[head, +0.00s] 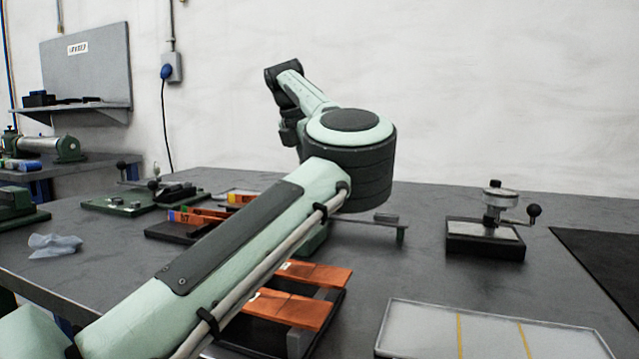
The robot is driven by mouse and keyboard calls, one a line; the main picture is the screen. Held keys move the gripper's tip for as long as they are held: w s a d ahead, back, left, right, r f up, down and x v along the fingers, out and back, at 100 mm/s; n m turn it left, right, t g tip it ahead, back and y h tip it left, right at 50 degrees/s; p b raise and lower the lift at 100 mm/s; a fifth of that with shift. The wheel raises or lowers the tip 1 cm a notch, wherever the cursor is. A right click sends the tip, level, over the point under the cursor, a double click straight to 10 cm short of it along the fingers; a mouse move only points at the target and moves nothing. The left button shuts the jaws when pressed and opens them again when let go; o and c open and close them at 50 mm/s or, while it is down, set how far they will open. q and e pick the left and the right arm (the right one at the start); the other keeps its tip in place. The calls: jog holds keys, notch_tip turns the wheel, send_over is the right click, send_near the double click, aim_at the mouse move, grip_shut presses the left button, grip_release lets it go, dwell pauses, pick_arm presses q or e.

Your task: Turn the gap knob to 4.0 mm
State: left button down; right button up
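My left arm (230,250) crosses the view from the lower left and blocks much of the middle of the bench. Its far links bend away behind the thick joint, and I cannot make out the gripper fingers. My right gripper is not in view. I cannot identify the gap knob or read any gap setting. A green part (314,241) shows just below my arm's joint, mostly hidden, so I cannot tell what it belongs to. A small device (486,240) with a round dial-like top and a black ball handle stands at the right of the bench.
Orange copper-coloured sheets (318,274) lie on a dark rack below my arm. A pale tray (480,318) with yellow lines lies at the front right. A green fixture (125,202) and a crumpled cloth (54,245) are at the left.

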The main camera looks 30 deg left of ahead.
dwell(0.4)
pick_arm(q)
jog(key=c, duration=1.3)
grip_release()
jog(key=v, duration=1.2)
jog(key=shift+s+f, duration=0.1)
jog(key=shift+s, duration=0.05)
